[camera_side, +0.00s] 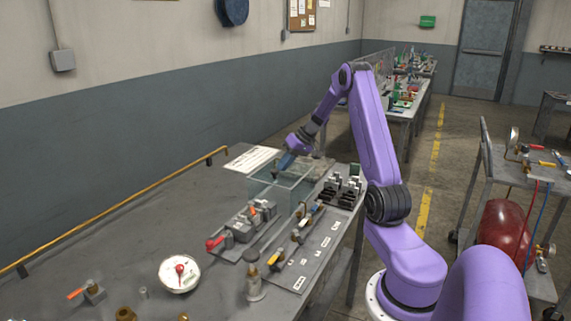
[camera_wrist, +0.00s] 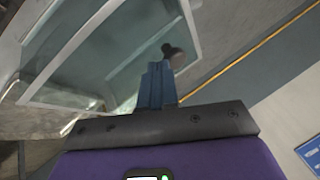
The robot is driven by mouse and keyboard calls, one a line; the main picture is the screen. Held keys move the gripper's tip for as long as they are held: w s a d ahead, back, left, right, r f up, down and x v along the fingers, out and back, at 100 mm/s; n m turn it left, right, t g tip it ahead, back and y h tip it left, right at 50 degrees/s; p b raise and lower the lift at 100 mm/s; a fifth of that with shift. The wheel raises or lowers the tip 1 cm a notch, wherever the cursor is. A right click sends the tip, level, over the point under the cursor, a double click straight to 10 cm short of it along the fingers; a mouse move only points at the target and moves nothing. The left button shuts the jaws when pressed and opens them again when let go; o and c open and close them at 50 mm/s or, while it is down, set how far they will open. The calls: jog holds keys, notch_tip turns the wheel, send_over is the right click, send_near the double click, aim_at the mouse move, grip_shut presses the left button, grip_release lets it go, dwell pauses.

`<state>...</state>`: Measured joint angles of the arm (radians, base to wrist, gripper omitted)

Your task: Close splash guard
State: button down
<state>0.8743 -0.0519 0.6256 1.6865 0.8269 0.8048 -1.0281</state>
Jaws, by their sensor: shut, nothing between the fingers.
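The splash guard (camera_side: 268,190) is a clear see-through panel box with pale edges, standing on the far part of the bench in the side view. In the wrist view its clear pane and light frame (camera_wrist: 95,52) fill the upper left. My gripper (camera_side: 281,166) is at the top of the guard, pointing down. In the wrist view its blue fingers (camera_wrist: 157,84) are together and empty. A dark round knob (camera_wrist: 172,50) shows just beyond the fingertips; I cannot tell whether they touch it. How far the guard stands open is hard to tell.
Valve fittings on a grey plate (camera_side: 310,262) stand in front of the guard. A red-handled valve (camera_side: 218,242), a round white gauge (camera_side: 180,273) and a brass fitting (camera_side: 254,285) are nearer. A yellow pipe (camera_side: 120,219) runs along the wall edge. The bench's left middle is clear.

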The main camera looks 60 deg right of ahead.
jog(key=a, duration=2)
jog(key=shift+a, duration=0.4)
jog(key=s+d+r, duration=0.6)
jog(key=s+r, duration=0.1)
jog(key=r, duration=0.2)
jog(key=s+a+f+n+g+y, duration=0.1)
jog(key=s+a+n+g, duration=0.2)
jog(key=a, duration=0.6)
jog(key=s+a+f+n+g, duration=0.15)
jog(key=a+n, duration=0.25)
jog(key=a, duration=0.5)
jog(key=s+a+n+h, duration=0.1)
jog(key=s+a+n, duration=0.3)
jog(key=s, duration=0.5)
jog(key=s+a+n+g+h, duration=0.1)
jog(key=s+a+n, duration=0.3)
jog(key=s, duration=0.5)
jog(key=shift+s+f+n+h, duration=0.4)
jog(key=shift+n+h, duration=0.3)
jog(key=shift+n, duration=0.3)
